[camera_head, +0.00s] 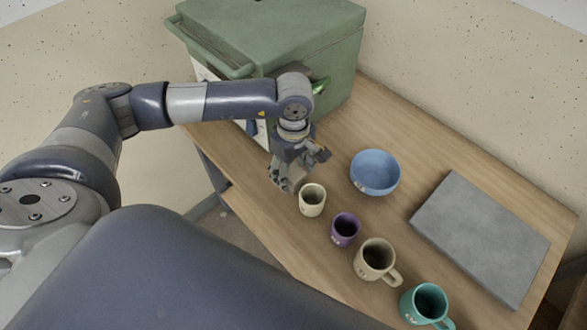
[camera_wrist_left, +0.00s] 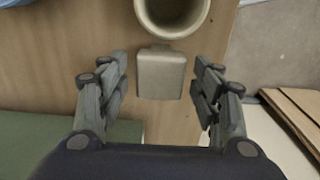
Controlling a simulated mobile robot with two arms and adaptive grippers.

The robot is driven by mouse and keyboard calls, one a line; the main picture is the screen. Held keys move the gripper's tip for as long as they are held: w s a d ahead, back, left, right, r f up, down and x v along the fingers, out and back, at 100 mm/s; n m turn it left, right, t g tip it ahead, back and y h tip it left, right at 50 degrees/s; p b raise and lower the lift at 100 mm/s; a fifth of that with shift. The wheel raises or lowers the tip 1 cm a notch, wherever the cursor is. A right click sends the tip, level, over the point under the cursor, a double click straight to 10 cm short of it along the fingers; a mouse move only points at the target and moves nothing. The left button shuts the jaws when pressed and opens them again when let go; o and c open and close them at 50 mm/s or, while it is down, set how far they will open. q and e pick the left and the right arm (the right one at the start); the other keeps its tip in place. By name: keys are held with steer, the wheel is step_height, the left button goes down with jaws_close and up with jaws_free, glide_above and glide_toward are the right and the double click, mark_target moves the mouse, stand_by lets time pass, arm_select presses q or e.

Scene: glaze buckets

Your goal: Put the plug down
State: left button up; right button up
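A small beige block (camera_wrist_left: 161,73), which looks like the plug, shows in the left wrist view on the wooden tabletop, close to the cream cup (camera_wrist_left: 172,15). My left gripper (camera_wrist_left: 160,85) is open, with one finger on each side of the block and a visible gap on both sides. In the head view my left gripper (camera_head: 299,172) is low over the table's near edge, just behind the cream cup (camera_head: 312,200), and the block is hidden there. My right gripper is not in view.
A purple cup (camera_head: 345,230), a beige mug (camera_head: 375,261) and a teal mug (camera_head: 428,304) line the near edge. A blue bowl (camera_head: 375,173) and a grey slab (camera_head: 480,238) lie behind them. A large green box (camera_head: 310,50) stands at the back left. Bare wood lies behind the bowl.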

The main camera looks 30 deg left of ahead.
arm_select(q)
steer(key=shift+r, duration=0.1)
steer(key=shift+r, duration=0.2)
step_height(320, 180, up, 12)
steer(key=b, duration=0.2)
steer(key=shift+f, duration=0.15)
stand_by(0.4)
